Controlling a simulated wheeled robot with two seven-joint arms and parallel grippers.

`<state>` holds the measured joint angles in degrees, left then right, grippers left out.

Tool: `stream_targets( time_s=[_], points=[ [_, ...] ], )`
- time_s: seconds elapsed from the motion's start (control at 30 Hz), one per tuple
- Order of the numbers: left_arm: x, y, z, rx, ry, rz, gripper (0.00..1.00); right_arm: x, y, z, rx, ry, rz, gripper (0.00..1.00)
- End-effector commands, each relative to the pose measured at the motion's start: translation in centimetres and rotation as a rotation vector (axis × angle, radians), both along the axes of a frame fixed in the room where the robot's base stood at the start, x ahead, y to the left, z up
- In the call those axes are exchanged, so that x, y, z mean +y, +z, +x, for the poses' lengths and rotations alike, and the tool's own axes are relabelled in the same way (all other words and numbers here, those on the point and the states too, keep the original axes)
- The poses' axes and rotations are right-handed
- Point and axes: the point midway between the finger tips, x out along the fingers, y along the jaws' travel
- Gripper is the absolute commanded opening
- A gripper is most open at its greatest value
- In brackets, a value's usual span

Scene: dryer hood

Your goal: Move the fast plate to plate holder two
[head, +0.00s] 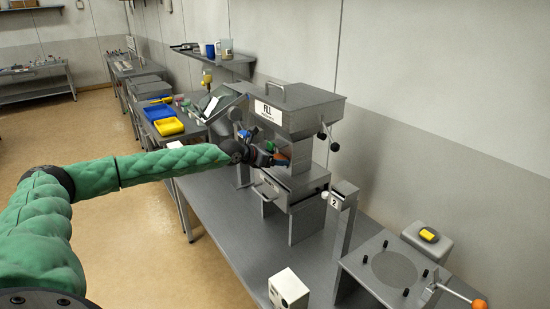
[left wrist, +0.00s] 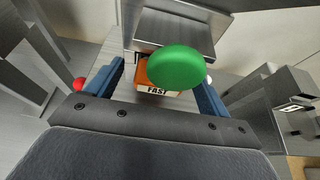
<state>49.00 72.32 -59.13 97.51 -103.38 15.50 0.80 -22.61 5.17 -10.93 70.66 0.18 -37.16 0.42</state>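The fast plate (left wrist: 158,91) shows in the left wrist view as an orange part with a "FAST" label. A round green knob (left wrist: 176,67) stands in front of it and hides part of it. My left gripper (left wrist: 160,78) has its two blue fingers spread on either side of the plate, with gaps at both sides. In the head view my left gripper (head: 272,157) is in the opening of the machine labelled "FILL" (head: 268,112). A grey post labelled "2", plate holder two (head: 343,217), stands right of the machine. My right gripper is out of view.
A flat grey fixture (head: 388,272) with black pegs and an orange-handled lever stands at the front right. A white box (head: 288,290) sits at the table's front. Yellow (head: 168,127) and blue (head: 158,112) trays lie farther left. Bare table lies before the machine.

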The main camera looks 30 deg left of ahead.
Motion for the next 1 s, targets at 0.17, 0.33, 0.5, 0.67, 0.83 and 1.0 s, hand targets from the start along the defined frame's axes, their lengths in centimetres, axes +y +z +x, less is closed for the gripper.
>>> stream_targets(
  time_s=[0.17,0.33,0.5,0.67,0.83,1.0],
  points=[
    [0.0,0.0,0.0,0.000,0.000,0.000,0.47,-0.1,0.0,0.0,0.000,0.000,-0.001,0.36],
    [0.0,0.0,0.0,0.000,0.000,0.000,0.42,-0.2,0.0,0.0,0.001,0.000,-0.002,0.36],
    [0.0,0.1,0.0,-0.001,0.000,0.000,0.18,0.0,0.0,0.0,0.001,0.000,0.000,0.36],
    [0.1,0.0,-0.2,0.000,0.000,0.000,0.18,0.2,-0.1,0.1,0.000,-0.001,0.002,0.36],
    [0.2,-0.1,-0.6,0.001,-0.001,0.000,0.18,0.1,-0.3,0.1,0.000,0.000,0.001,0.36],
    [0.4,-0.1,-1.0,0.001,-0.001,0.000,0.18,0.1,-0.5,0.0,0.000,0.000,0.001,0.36]
  ],
)
